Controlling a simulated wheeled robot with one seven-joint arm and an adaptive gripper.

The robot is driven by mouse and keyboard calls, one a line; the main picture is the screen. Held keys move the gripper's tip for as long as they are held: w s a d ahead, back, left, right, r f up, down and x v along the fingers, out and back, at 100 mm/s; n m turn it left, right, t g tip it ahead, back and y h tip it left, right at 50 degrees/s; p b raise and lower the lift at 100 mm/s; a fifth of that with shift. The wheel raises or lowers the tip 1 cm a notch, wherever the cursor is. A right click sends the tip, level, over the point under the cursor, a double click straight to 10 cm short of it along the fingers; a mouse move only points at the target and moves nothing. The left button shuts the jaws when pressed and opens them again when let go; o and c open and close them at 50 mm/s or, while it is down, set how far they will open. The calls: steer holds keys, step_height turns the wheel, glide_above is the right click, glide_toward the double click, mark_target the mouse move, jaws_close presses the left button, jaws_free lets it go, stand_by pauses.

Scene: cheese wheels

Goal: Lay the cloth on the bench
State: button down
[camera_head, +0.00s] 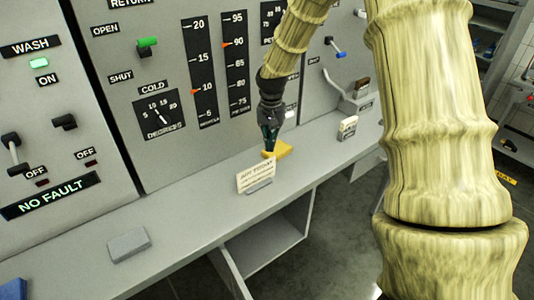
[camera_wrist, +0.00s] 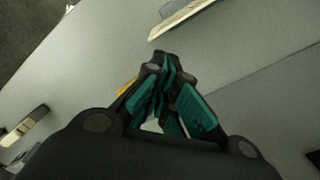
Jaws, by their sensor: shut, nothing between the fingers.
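A small yellow cloth (camera_head: 281,150) lies on the grey bench (camera_head: 190,190), behind a white sign card. My gripper (camera_head: 269,148) points down at the cloth's left part, its tips low over the bench; I cannot tell whether they touch the cloth. In the wrist view the teal-padded fingers (camera_wrist: 168,70) are closed together with nothing seen between them. Only a thin yellow edge of the cloth (camera_wrist: 127,86) shows there, left of the fingers; the rest is hidden behind them.
A white sign card (camera_head: 256,177) stands on the bench just in front of the cloth. A smaller card (camera_head: 347,128) stands to the right, and a grey block (camera_head: 128,244) lies at the left. The control panel wall (camera_head: 160,60) rises behind. The bench between block and sign is clear.

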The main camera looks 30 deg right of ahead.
mark_target(275, 154)
steer(key=shift+s+d+f+p, duration=0.1)
steer(key=shift+f+p, duration=0.6)
steer(key=shift+f, duration=1.75)
steer(key=shift+s+d+f+p, duration=0.1)
steer(key=shift+f+p, duration=0.55)
steer(key=shift+f, duration=1.75)
steer(key=w+d, duration=0.3)
steer(key=w, duration=0.1)
steer(key=shift+d, duration=0.4)
step_height(275, 154, up, 10)
steer(key=p, duration=0.6)
